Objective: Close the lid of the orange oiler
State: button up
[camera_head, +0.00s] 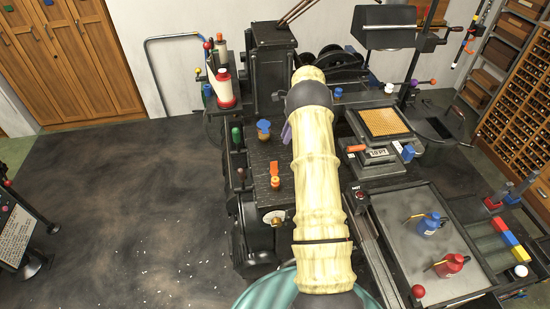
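The orange oiler (275,181) is small and sits on the dark machine top, just left of my arm. A narrow orange part, which looks like its lid, stands up at its far side. It is too small to tell the lid's exact angle. My arm, in a pale yellow sleeve, reaches from the bottom edge up past the right of the oiler. My gripper does not show; the arm hides whatever lies beneath it.
A blue-topped brass oiler (264,129) stands behind the orange one. At right, a grey tray (400,240) holds a blue can (428,224) and a red can (452,265). Open floor lies left.

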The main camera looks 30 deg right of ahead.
aim_at(274, 168)
jog(key=p+x, duration=0.4)
jog(key=x, duration=0.7)
jog(key=shift+a+f+p, duration=0.15)
jog(key=shift+f+p, duration=0.15)
jog(key=shift+p, duration=0.1)
grip_shut()
